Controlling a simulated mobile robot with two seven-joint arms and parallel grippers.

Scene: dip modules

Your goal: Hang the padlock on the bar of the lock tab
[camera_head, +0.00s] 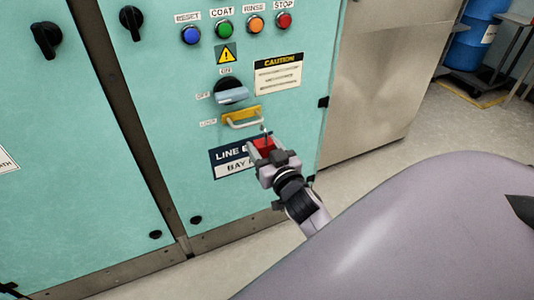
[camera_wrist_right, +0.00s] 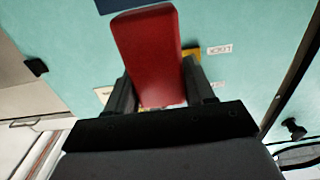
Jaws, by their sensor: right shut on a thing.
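The red padlock (camera_head: 264,144) is held in my right gripper (camera_head: 265,150), in front of the teal cabinet. Its thin shackle points up, just below the right end of the lock tab's pale bar (camera_head: 243,124). I cannot tell whether the shackle touches the bar. The yellow lock tab (camera_head: 242,114) is on the cabinet door below the rotary switch. In the right wrist view the padlock's red body (camera_wrist_right: 147,50) sits between the fingers of my right gripper (camera_wrist_right: 157,88). It hides the shackle and most of the yellow tab. My left gripper is not in view.
Above the tab are a rotary switch (camera_head: 230,92), a caution label (camera_head: 278,74) and a row of coloured buttons. A dark blue label plate (camera_head: 228,160) lies behind and left of the padlock. A blue barrel (camera_head: 474,42) stands far off at the upper right.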

